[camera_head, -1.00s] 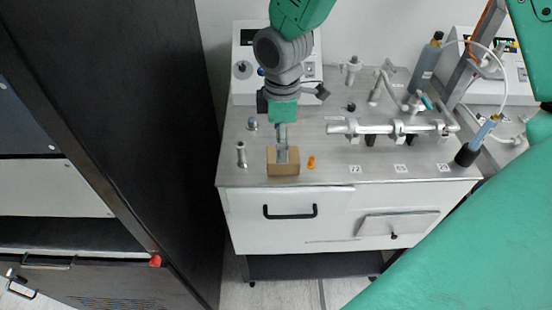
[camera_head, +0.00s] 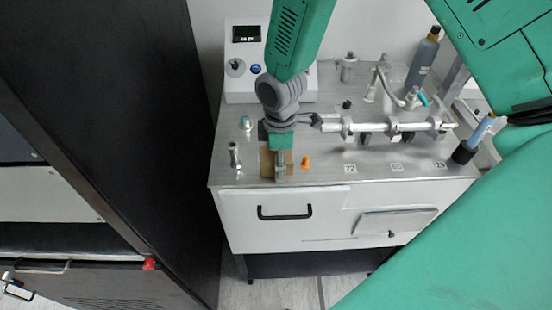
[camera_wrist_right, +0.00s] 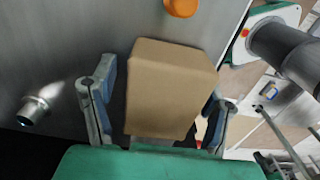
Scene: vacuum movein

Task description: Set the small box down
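The small box (camera_head: 267,160) is a plain brown block near the front edge of the grey metal counter, left of a small orange cap (camera_head: 305,161). It appears to rest on the counter. My right gripper (camera_head: 280,160) points down at it, with one finger in front of the box's near face. In the right wrist view the box (camera_wrist_right: 170,90) stands between my spread fingers (camera_wrist_right: 160,105). A gap shows beside the left finger; the right finger is very close to the box, and contact there is unclear. My left gripper is out of view.
Metal fittings (camera_head: 234,154) stand left of the box. A horizontal pipe assembly (camera_head: 385,127) lies to the right, with a dark bottle (camera_head: 423,60) behind. A white instrument (camera_head: 243,88) is at the back. A dark cabinet (camera_head: 110,130) stands left. Bare counter shows right of the cap.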

